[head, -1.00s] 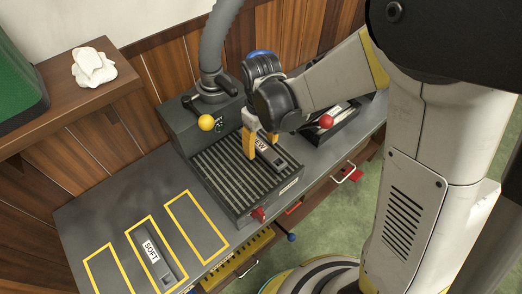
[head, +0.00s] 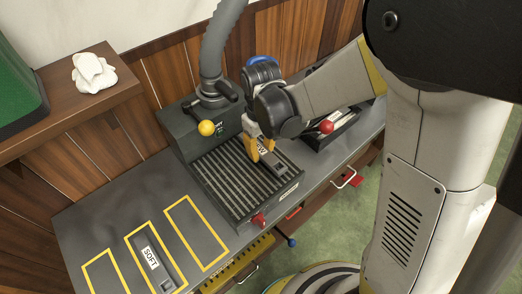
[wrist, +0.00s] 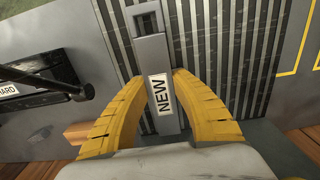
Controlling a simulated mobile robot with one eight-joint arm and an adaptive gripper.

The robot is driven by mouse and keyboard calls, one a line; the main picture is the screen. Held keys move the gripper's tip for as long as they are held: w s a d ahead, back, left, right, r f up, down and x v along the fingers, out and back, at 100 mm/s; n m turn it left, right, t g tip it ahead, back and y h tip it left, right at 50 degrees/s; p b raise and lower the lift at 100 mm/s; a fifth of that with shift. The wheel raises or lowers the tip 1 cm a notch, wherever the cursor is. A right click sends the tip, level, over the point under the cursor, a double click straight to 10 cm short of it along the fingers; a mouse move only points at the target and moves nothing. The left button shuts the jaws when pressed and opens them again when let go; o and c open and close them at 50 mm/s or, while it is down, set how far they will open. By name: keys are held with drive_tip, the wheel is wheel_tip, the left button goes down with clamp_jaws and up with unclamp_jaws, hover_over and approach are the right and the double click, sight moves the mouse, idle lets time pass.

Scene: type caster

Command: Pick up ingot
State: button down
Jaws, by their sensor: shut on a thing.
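A grey bar-shaped ingot labelled NEW (head: 278,167) is at the ribbed grate of the machine (head: 215,175). My gripper (head: 259,156) comes down from above with its yellow fingers on both sides of the ingot, shut on it. In the wrist view the NEW ingot (wrist: 153,52) runs lengthwise between the curved yellow fingers (wrist: 158,82), which press on its sides near the label. I cannot tell whether the ingot touches the ribs or is slightly above them. Another ingot labelled SOFT (head: 152,258) lies in the middle yellow-outlined slot on the bench.
A black tray with a red-knobbed lever (head: 327,127) is to the right; a HARD label (wrist: 8,90) shows in the wrist view. Two yellow-outlined slots are empty.

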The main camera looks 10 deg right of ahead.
sight(262, 149)
wheel_tip(262, 149, up, 4)
drive_tip(key=shift+f+p, duration=0.1)
drive_tip(key=shift+p, duration=0.8)
drive_tip(key=s+d+r+p, duration=0.3)
drive_tip(key=d+r, duration=0.3)
drive_tip(key=d, duration=0.4)
drive_tip(key=shift+s+d+r+p, duration=0.3)
drive_tip(key=shift+s+d+p, duration=0.1)
drive_tip(key=shift+s, duration=0.35)
